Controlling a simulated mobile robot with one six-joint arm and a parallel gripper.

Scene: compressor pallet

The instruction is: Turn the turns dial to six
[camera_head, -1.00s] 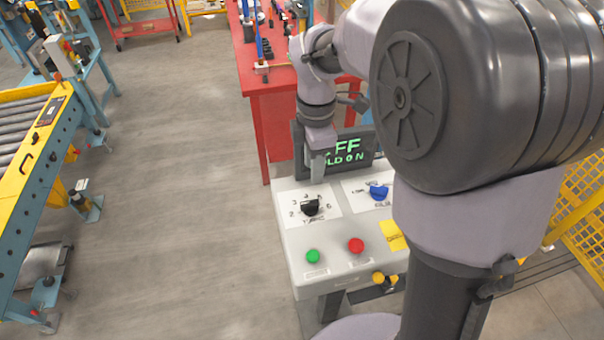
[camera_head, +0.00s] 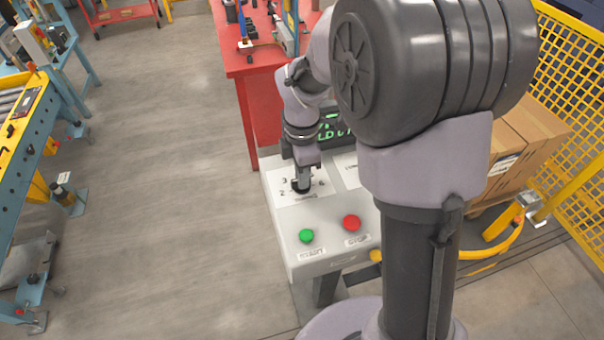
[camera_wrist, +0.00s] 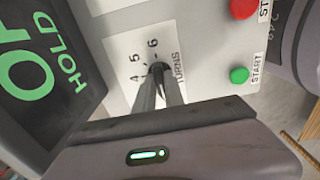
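The turns dial (camera_wrist: 158,68) is a small black knob on a white label plate (camera_wrist: 121,45) of the control box. In the wrist view the numbers 4, 5 and 6 show around it, with the word TURNS beside it. My gripper (camera_wrist: 159,76) has its two fingertips down at the knob, one on each side. In the head view my gripper (camera_head: 302,184) also stands over the dial, with 2 and 3 readable to its left. The fingers hide much of the knob, so its pointer is not clear. I cannot tell whether they press on it.
A green START button (camera_head: 306,236) and a red STOP button (camera_head: 352,223) are in front of the dial. A dark display (camera_wrist: 40,75) with green text stands behind it. My arm covers the panel's right part. A red table (camera_head: 240,68) is behind; open floor lies left.

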